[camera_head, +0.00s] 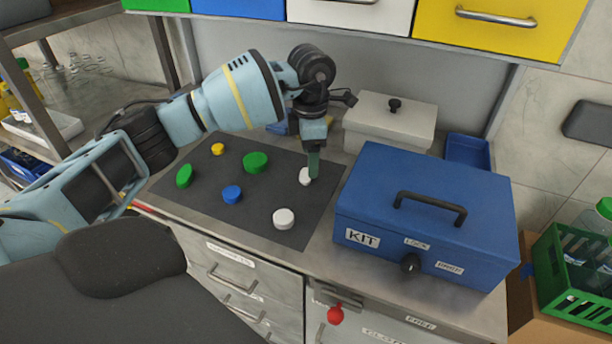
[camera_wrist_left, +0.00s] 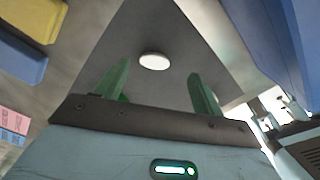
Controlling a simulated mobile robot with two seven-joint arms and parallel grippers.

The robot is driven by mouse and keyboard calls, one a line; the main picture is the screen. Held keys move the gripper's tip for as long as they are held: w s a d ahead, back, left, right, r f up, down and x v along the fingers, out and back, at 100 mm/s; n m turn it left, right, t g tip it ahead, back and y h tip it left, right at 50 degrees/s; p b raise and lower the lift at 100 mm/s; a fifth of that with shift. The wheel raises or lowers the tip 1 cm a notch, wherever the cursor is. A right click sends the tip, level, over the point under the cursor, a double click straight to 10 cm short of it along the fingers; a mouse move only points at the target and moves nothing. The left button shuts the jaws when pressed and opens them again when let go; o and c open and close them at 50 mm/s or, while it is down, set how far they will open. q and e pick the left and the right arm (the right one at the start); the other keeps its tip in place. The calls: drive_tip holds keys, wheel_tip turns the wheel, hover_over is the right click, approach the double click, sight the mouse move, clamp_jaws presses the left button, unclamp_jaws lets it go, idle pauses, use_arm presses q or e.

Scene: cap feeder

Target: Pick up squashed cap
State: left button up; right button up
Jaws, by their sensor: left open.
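Two white caps lie on the dark mat (camera_head: 228,219) in the head view. One white cap (camera_head: 303,176) is at the mat's right side, partly hidden by my left gripper. The other white cap (camera_head: 283,218) lies nearer the front edge. I cannot tell by shape which is squashed. My right gripper is not in view.
Two green caps (camera_head: 255,162) (camera_head: 184,176), a blue cap (camera_head: 232,194) and a yellow cap (camera_head: 217,149) lie on the mat. A blue kit box (camera_head: 425,215) stands close right of the gripper. A lidded white box (camera_head: 388,120) is behind. Drawers hang above.

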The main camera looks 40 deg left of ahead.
sight(306, 174)
use_arm(q)
drive_tip(key=f, duration=0.2)
drive_tip(key=a+f, duration=0.1)
drive_tip(key=shift+s+f, duration=0.1)
drive_tip(key=shift+f, duration=0.75)
drive_tip(key=shift+c, duration=0.4)
drive_tip(key=c, duration=1.1)
drive_tip(key=shift+o, duration=0.2)
